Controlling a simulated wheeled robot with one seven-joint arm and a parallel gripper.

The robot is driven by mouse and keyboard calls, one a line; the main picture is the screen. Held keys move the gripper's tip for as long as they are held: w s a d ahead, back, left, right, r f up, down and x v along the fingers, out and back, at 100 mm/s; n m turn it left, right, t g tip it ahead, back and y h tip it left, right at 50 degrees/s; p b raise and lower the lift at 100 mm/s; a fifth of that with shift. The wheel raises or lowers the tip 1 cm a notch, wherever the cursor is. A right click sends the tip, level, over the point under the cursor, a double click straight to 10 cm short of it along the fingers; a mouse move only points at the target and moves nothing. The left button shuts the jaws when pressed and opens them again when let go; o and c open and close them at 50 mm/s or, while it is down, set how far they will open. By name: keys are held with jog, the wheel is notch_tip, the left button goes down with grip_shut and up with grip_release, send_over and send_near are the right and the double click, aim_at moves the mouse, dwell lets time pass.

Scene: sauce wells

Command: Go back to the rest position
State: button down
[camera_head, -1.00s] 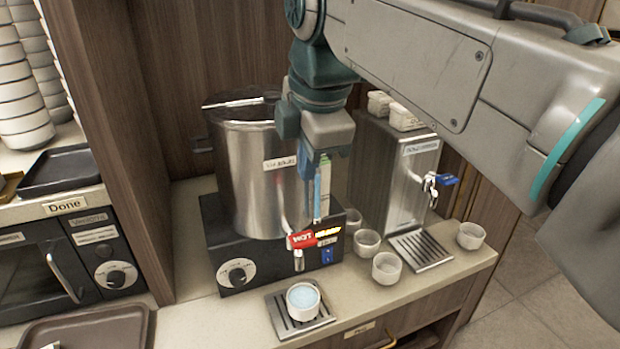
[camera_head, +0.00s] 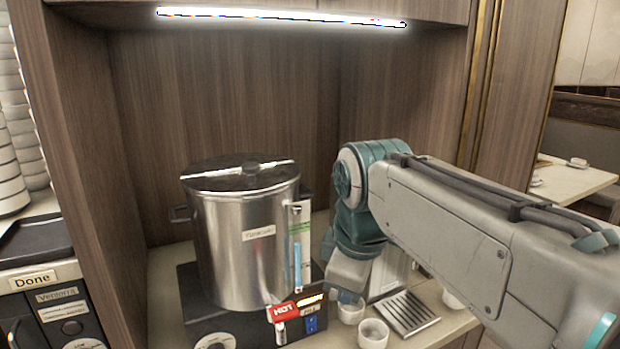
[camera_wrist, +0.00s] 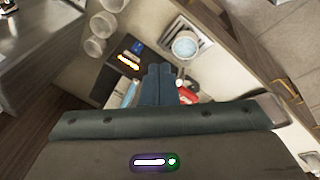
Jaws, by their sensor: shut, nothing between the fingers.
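My gripper (camera_wrist: 159,72) shows in the wrist view with its two dark fingers together and nothing between them. In the head view my gripper (camera_head: 346,285) hangs right of the steel urn (camera_head: 243,255), over the counter, with its fingertips hard to make out. The red HOT label and tap (camera_head: 284,311) are at the urn's lower front. In the wrist view a white cup of pale blue liquid (camera_wrist: 185,46) sits on a drip tray (camera_wrist: 175,32), beyond the fingertips, and the fingers are apart from it.
White cups (camera_head: 373,334) stand on the counter below my gripper, close to a steel drip grate (camera_head: 404,315). A second dispenser is mostly hidden behind my arm. The wooden side wall (camera_head: 85,150) is at the left, and a light strip (camera_head: 280,16) runs overhead. The space above the urn is clear.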

jog(key=s+d+f+m, duration=0.4)
jog(key=d+f+m, duration=0.1)
jog(key=f+m, duration=0.1)
jog(key=s+d+f+m, duration=0.3)
jog(key=d+f+m, duration=0.1)
jog(key=f+m, duration=0.3)
notch_tip(320, 180, down, 2)
jog(key=shift+s+d+h, duration=0.35)
jog(key=shift+h, duration=0.05)
